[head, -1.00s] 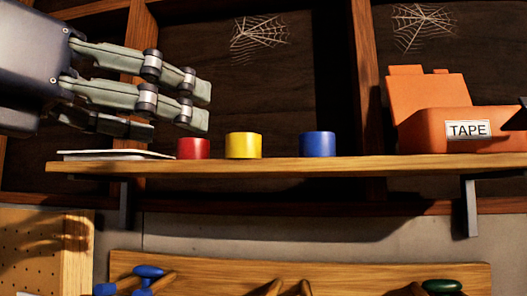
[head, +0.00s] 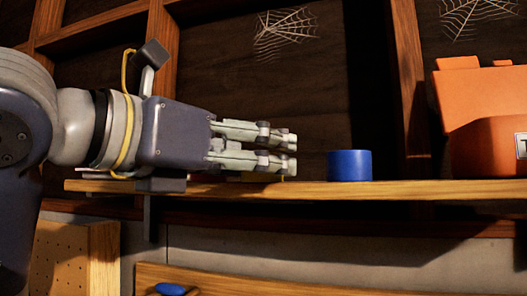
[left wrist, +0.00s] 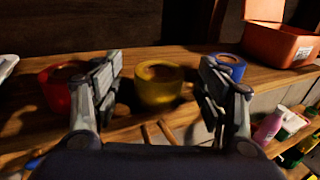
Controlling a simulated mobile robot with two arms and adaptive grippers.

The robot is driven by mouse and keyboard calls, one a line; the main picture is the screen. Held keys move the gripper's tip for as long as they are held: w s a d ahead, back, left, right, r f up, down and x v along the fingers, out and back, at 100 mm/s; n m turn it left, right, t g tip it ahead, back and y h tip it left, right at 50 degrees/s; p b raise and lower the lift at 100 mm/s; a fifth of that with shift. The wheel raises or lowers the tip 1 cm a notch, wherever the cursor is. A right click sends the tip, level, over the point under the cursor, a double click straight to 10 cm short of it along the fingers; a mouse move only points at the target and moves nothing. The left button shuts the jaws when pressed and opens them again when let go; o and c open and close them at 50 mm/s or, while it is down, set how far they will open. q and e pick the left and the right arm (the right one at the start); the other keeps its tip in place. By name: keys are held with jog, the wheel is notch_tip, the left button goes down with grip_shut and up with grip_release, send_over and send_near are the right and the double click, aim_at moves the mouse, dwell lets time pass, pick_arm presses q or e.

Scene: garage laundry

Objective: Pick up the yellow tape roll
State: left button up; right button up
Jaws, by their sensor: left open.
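The yellow tape roll (left wrist: 158,95) stands on the wooden shelf, between the two fingers of my left gripper in the left wrist view. In the head view it is almost wholly hidden behind my left gripper (head: 291,153). That gripper is open, reaching in from the left at shelf level, with its fingers pointing right. In the left wrist view its fingers (left wrist: 160,68) stand apart on either side of the yellow roll; I cannot tell whether they touch it. My right gripper is not in view.
A red roll (left wrist: 60,95) stands left of the yellow one, close to a finger. A blue roll (head: 349,166) stands to the right. An orange box (head: 490,147) is farther right on the shelf (head: 400,191). Bottles (left wrist: 268,127) stand lower right.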

pick_arm(q)
jog(key=shift+p+x, duration=0.45)
jog(key=shift+x, duration=0.85)
jog(key=shift+a, duration=0.1)
jog(key=c, duration=1.1)
jog(key=shift+r, duration=0.15)
